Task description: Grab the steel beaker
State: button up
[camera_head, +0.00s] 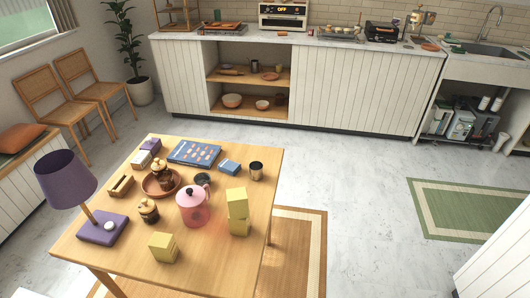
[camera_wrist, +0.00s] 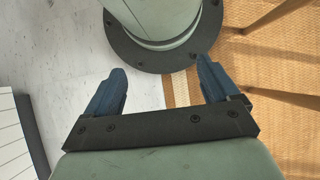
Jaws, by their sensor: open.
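My gripper (camera_wrist: 161,66) shows only in the wrist view. Its two blue fingers are spread wide with nothing between them. The wrist camera looks down at the floor and my own base, so the beaker is not in that view. How far my gripper is from the beaker cannot be told.
A pink teapot (camera_head: 193,206), purple lamp (camera_head: 66,180) and blue book (camera_head: 194,153) are farther left. Open floor lies right of the table.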

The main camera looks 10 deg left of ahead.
jog(key=w+a+r+m+t+h, duration=0.15)
jog(key=w+a+r, duration=0.35)
jog(key=w, duration=0.8)
jog(key=w+a+r+m+t, duration=0.25)
jog(key=w+r, duration=0.35)
jog(key=w, duration=0.7)
jog(key=w+a+r+m+t, duration=0.15)
jog(key=w+a+r, duration=0.35)
jog(key=w, duration=0.9)
jog(key=w+a+r+m+t, duration=0.2)
jog(key=w+a+r, duration=0.35)
jog(key=r, duration=0.45)
jog(key=w+a+r+m+t, duration=0.2)
jog(key=w+a+r, duration=0.4)
jog(key=r, duration=0.4)
notch_tip(320, 180, up, 12)
jog(key=m+g+y, duration=0.2)
jog(key=m+g, duration=0.1)
jog(key=m, duration=0.2)
send_over(256, 171)
jog(key=w, duration=0.2)
jog(key=shift+m+t+h, duration=0.25)
notch_tip(256, 171, down, 8)
jog(key=shift+w+a+r, duration=0.1)
jog(key=shift+w, duration=0.05)
jog(key=shift+w+f, duration=0.15)
jog(key=shift+f, duration=1.3)
jog(key=shift+w+f, duration=0.15)
jog(key=shift+f, duration=1.25)
